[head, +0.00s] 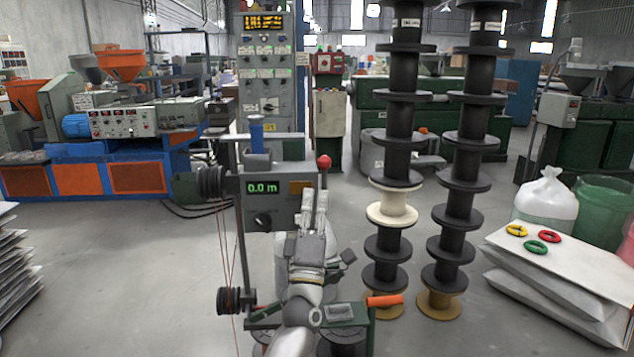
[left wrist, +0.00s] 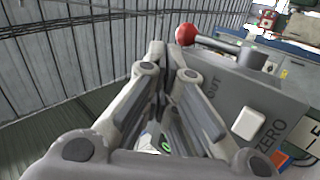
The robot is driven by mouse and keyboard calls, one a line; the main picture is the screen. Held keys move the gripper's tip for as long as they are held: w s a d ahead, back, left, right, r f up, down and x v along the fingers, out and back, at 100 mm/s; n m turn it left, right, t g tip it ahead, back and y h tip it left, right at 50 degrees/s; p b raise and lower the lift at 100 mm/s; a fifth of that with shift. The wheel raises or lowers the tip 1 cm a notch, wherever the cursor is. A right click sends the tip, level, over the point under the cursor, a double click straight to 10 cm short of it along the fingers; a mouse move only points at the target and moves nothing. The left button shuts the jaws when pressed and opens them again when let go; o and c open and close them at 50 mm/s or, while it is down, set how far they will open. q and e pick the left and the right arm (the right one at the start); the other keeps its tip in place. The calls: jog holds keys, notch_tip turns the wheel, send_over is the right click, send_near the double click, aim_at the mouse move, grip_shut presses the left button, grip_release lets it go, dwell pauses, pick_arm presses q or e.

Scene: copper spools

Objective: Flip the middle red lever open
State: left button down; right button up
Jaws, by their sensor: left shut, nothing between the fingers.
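The lever with a red ball knob (head: 324,161) stands at the top right of the grey counter box (head: 270,205), which shows a green "0.0 m". In the left wrist view the red knob (left wrist: 186,34) sits on a rod that runs right to a grey pivot (left wrist: 252,60) on the box. My left gripper (head: 315,197) is shut and empty, with its fingertips just below the knob in the head view. In the left wrist view the fingertips (left wrist: 169,62) are close to the left of the knob; I cannot tell whether they touch. My right gripper is not in view.
An orange handle (head: 385,301) sticks out low on the stand. Tall stacks of black spools (head: 399,115) rise close on the right. White sacks (head: 560,262) with coloured rings lie at the far right.

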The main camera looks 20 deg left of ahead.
pick_arm(q)
jog(key=v, duration=0.5)
jog(key=shift+s+f, duration=0.1)
jog(key=shift+s, duration=0.05)
